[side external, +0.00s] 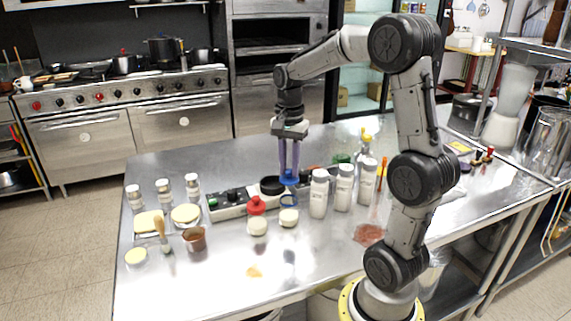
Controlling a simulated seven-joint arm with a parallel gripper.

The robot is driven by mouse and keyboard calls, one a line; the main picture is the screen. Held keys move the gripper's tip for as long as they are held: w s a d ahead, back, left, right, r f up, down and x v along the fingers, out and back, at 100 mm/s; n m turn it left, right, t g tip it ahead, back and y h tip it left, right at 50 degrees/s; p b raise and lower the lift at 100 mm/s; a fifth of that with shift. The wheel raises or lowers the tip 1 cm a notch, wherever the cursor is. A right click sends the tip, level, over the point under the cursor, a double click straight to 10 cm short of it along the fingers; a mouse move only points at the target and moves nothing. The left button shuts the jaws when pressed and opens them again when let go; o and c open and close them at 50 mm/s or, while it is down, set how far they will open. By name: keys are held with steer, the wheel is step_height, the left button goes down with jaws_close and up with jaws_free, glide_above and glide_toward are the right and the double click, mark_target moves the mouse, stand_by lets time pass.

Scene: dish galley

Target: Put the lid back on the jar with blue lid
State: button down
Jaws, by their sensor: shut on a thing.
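My gripper (289,169) points straight down over the steel table, its two long purple fingers shut on the blue lid (288,178). The lid is held above a small cream-white jar (288,218), with a visible gap between them. A blue ring shows at the top of this jar, and its mouth looks open. Whether the lid is exactly centred over the jar is hard to tell from this side.
A similar jar (257,227) with a red lid (256,204) stands just left. Several white bottles (319,195) stand close on the right. The table front (300,262) is mostly clear.

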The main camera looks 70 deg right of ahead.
steer(key=shift+f, duration=2.65)
steer(key=shift+f, duration=0.15)
steer(key=shift+c, duration=0.8)
jaws_free()
steer(key=shift+r, duration=3.5)
steer(key=shift+c, duration=0.3)
jaws_close()
